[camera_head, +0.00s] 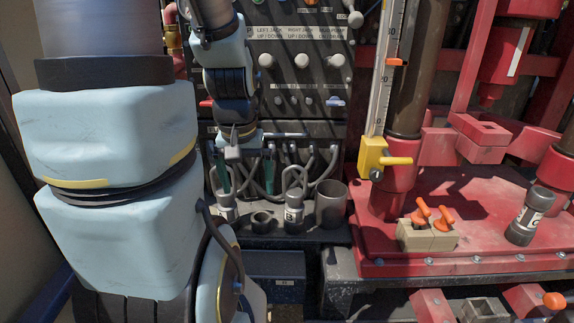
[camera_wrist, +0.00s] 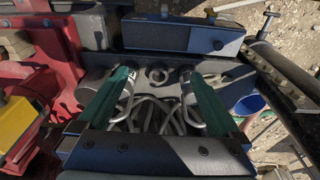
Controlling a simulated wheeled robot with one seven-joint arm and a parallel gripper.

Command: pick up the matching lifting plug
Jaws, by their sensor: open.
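Two grey lifting plugs with metal loop handles stand upright on the dark shelf in the head view, the left plug (camera_head: 228,207) and the right plug (camera_head: 293,214). The right plug has a pale label whose mark I cannot read. My gripper (camera_head: 247,188) is above and behind the shelf, pointing down, with green fingers spread wide and nothing held. In the wrist view my gripper (camera_wrist: 157,85) straddles an empty round socket (camera_wrist: 157,74). Metal loops show beside both fingers, partly hidden by them. A similar dark labelled cylinder (camera_head: 528,216) stands tilted on the red platform.
An open grey cup (camera_head: 330,204) stands right of the plugs. Looping cables (camera_head: 265,180) hang behind them below a control panel (camera_head: 295,75). A beige block with orange handles (camera_head: 428,232) sits on the red platform (camera_head: 470,205). A dark box (camera_head: 276,277) is below the shelf.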

